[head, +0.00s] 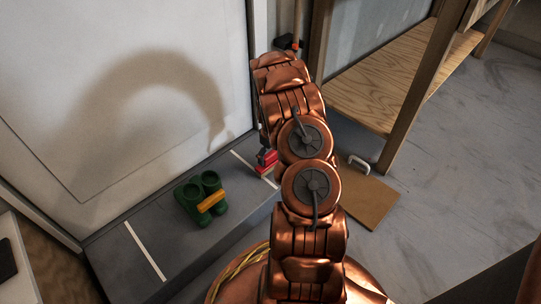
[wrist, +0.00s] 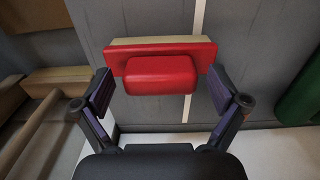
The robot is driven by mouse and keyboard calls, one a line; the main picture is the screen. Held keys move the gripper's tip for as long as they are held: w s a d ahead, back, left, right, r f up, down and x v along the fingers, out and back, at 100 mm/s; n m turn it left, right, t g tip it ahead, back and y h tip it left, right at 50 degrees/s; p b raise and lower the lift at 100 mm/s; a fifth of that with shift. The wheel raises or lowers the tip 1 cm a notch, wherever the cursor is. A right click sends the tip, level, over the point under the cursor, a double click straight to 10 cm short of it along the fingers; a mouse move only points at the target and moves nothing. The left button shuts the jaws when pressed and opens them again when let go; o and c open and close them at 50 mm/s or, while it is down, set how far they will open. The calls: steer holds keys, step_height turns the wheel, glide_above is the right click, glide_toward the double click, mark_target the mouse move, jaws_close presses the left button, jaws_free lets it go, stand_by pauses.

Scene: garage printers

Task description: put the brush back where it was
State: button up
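In the head view the red brush (head: 265,159) shows in part at the left edge of my arm, which hides the rest. My gripper (wrist: 162,84) is open in the wrist view, with one dark finger on each side of the brush's rounded red grip. I see gaps between the fingers and the grip.
A white panel rises behind the ledge. A brown board (head: 366,201) with a pale handle lies on the floor right of my arm. A wooden shelf (head: 400,85) stands beyond it.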

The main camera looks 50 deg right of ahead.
steer(key=shift+r, duration=0.1)
stand_by(0.3)
step_height(320, 180, up, 12)
steer(key=p, duration=0.5)
steer(key=s+a+r, duration=0.2)
steer(key=a+r, duration=0.9)
steer(key=a, duration=0.2)
steer(key=s+a+r+g, duration=0.1)
steer(key=s+a+r, duration=0.4)
steer(key=s+a, duration=0.4)
steer(key=s+a+r+g, duration=0.1)
steer(key=s+a+r, duration=0.55)
steer(key=a, duration=0.35)
steer(key=s+a+r+g, duration=0.1)
steer(key=s+a, duration=0.4)
steer(key=s, duration=0.7)
steer(key=shift+s+a+r, duration=0.15)
steer(key=shift+s+a, duration=0.05)
steer(key=shift+a, duration=0.15)
